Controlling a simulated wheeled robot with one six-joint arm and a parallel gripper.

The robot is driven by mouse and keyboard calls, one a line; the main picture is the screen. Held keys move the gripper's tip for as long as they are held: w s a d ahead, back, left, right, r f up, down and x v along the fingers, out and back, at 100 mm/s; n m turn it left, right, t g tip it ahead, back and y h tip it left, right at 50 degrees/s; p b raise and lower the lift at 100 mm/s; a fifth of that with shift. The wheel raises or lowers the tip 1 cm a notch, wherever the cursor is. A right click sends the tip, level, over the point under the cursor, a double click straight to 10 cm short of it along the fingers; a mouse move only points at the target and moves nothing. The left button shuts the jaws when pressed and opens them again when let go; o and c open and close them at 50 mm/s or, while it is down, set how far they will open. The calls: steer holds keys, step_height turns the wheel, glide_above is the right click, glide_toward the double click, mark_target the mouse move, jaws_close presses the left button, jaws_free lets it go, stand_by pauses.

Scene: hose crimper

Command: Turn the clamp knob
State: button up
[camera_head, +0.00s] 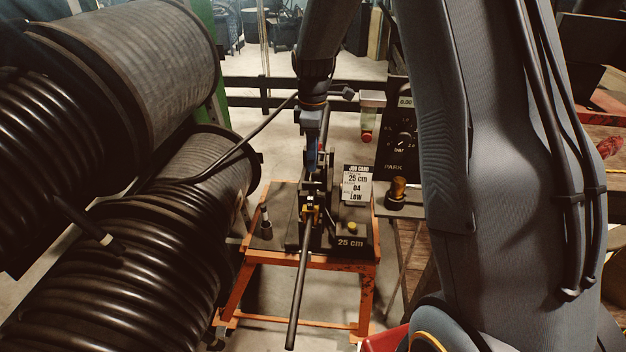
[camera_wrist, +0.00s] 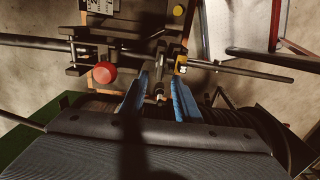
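My gripper (camera_head: 311,160) hangs over the hose crimper on the orange stand. In the wrist view its two blue fingers (camera_wrist: 160,80) are apart, one on each side of a small dark knob-like part (camera_wrist: 158,92). This may be the clamp knob; I cannot tell whether either finger touches it. The crimper (camera_wrist: 100,45) has a red round knob (camera_wrist: 103,72) left of the fingers and a yellow clamp piece (camera_wrist: 181,66) to their right, which also shows in the head view (camera_head: 311,211). A black hose (camera_head: 299,285) runs out of the crimper towards me.
Large hose reels (camera_head: 130,70) fill the left side. A job card (camera_head: 357,185) and a yellow button (camera_head: 352,226) are right of the crimper. A dial panel (camera_head: 398,140) and a red button (camera_head: 367,137) stand behind. The orange stand (camera_head: 300,262) has open floor below.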

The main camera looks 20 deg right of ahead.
mark_target(312, 183)
steer(key=shift+a+f+p, duration=0.1)
steer(key=shift+f+p, duration=0.95)
steer(key=shift+f, duration=2.75)
jaws_close()
